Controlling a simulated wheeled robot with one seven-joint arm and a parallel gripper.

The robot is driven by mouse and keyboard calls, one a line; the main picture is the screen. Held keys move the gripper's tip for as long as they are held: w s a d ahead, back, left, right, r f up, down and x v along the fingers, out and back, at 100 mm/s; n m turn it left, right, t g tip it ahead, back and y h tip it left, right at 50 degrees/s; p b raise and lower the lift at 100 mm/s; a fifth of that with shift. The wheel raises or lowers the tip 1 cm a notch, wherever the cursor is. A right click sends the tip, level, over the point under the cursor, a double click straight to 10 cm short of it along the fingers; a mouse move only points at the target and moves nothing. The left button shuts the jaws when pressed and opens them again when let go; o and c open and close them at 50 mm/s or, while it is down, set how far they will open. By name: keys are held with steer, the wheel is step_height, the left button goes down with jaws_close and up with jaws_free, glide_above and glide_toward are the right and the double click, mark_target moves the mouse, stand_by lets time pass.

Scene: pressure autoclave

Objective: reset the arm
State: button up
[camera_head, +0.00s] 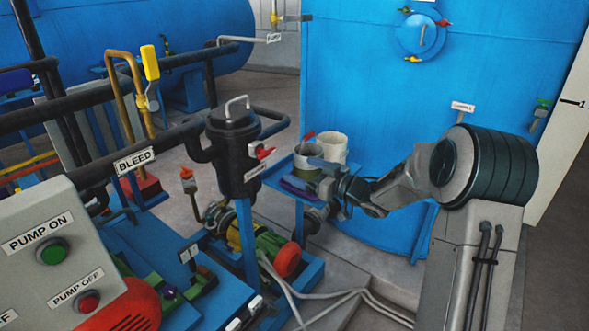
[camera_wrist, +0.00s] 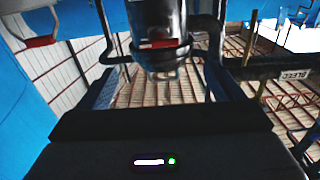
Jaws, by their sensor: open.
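My arm reaches left from the right side of the head view. My gripper (camera_head: 312,188) is at the blue shelf with two cups, right of the black strainer pot, and looks small and partly blurred there. It is open, and I see nothing held in it. In the wrist view its dark body fills the bottom, and the fingertips are not clear. The black strainer pot (camera_head: 234,150) stands upright ahead of the gripper, apart from it as far as I can tell. In the wrist view a dark vessel (camera_wrist: 158,45), seemingly this pot, appears upside down.
A grey cup (camera_head: 308,160) and a white cup (camera_head: 333,147) stand close behind my gripper. The big blue tank (camera_head: 375,85) rises behind them. Black pipes (camera_head: 150,142), a pump (camera_head: 262,246) and a grey button panel (camera_head: 60,250) crowd the left. Pale hoses cross the floor.

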steer(key=shift+d, duration=0.15)
steer(key=s+d+r+m+h, duration=0.3)
steer(key=s+d+m+h, duration=0.4)
steer(key=s+d+h, duration=0.55)
steer(key=s+a+f+m+g+h, duration=0.1)
steer(key=s+g, duration=0.3)
steer(key=s, duration=0.8)
steer(key=s+a+f+m+g, duration=0.1)
steer(key=s+f+m+g, duration=0.1)
steer(key=s, duration=1)
steer(key=shift+a+f+g+h, duration=0.25)
steer(key=shift+f+g+h, duration=0.1)
steer(key=shift+f+g, duration=0.55)
